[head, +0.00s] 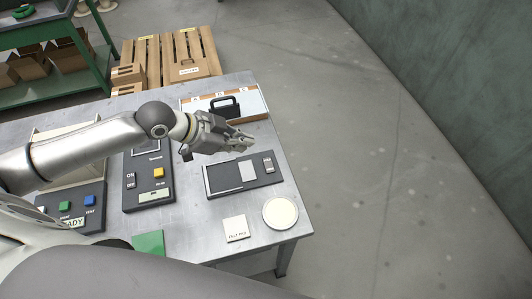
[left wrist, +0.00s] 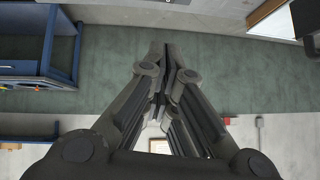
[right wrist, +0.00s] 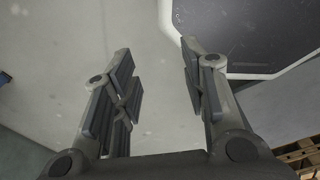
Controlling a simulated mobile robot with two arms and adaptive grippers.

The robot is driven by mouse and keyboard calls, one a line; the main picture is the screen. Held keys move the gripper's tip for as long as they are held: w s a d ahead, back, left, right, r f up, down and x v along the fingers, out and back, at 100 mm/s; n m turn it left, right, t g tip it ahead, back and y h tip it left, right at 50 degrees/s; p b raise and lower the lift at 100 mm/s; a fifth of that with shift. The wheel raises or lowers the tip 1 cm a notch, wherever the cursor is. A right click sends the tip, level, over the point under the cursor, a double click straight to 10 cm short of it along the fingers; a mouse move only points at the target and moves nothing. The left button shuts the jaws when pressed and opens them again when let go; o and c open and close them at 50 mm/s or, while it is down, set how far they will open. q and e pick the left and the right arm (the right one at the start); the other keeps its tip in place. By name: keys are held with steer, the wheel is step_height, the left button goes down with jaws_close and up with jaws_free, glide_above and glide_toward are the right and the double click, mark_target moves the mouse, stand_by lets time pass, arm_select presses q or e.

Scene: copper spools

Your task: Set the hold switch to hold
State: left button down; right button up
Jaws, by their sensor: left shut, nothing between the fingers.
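A dark panel (head: 222,183) lies on the grey table, with a light plate in its middle and a small rocker-like switch (head: 268,164) at its right end. A second dark panel (head: 148,198) to the left has another small switch (head: 130,180) marked ON and an orange button. I cannot read which switch is marked hold, nor its setting. My left gripper (head: 246,141) is shut and empty, above the table just beyond the right panel and apart from its switch. Its closed fingers fill the left wrist view (left wrist: 165,60). My right gripper (right wrist: 160,85) is open and empty.
A white square pad (head: 236,229) and a round pale disc (head: 281,213) lie near the table's front right corner. A tray with a black handle (head: 225,106) stands behind my left gripper. A panel with coloured buttons (head: 65,208) is at the left. Floor right of the table is clear.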

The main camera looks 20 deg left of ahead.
arm_select(q)
steer(key=p, duration=0.3)
glide_above(266, 162)
steer(key=f, duration=0.7)
steer(key=shift+s+d, duration=0.2)
steer(key=shift+d, duration=0.15)
steer(key=shift+w+a+f, duration=0.1)
steer(key=shift+a+f, duration=0.05)
steer(key=shift+f, duration=0.45)
steer(key=shift+a+f, duration=0.1)
steer(key=shift+f, duration=1.3)
arm_select(e)
steer(key=r, duration=0.1)
steer(key=w+r, duration=0.1)
steer(key=r, duration=0.1)
steer(key=shift+w+a+r, duration=0.35)
steer(key=shift+d, duration=0.15)
